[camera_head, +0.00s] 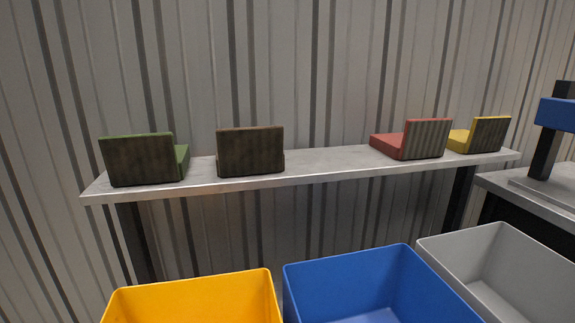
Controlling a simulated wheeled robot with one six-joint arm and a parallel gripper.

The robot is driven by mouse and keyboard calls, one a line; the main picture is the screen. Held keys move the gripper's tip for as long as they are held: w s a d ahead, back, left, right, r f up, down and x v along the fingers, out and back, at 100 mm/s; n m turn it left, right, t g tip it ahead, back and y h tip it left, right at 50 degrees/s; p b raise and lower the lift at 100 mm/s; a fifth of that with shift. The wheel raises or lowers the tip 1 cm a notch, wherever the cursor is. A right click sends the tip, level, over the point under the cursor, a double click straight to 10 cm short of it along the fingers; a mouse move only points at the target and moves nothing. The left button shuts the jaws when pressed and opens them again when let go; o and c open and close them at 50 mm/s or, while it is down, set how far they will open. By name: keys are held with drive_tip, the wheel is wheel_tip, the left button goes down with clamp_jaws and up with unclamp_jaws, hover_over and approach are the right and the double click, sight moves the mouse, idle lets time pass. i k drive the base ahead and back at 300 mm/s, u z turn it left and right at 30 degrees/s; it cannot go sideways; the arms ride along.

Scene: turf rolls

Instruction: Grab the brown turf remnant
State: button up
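The brown turf remnant (250,150) is on the grey shelf, second from the left. It looks like an L-shaped piece with an upright, dark brown, faintly ribbed panel facing me. Its base is mostly hidden behind that panel, so the top surface colour is hard to see. It stands apart from its neighbours and nothing touches it. My gripper does not show in this view.
A green remnant (180,160) is left of it; red (388,144) and yellow (460,139) ones are at the right of the shelf (330,163). Yellow (195,290), blue (345,268) and grey (460,242) bins stand in front. A blue-and-black fixture (557,114) is far right.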

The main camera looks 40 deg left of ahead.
sight(241, 152)
drive_tip(key=u, duration=2.05)
drive_tip(key=k, duration=0.6)
drive_tip(key=z, duration=0.45)
drive_tip(key=i, duration=0.95)
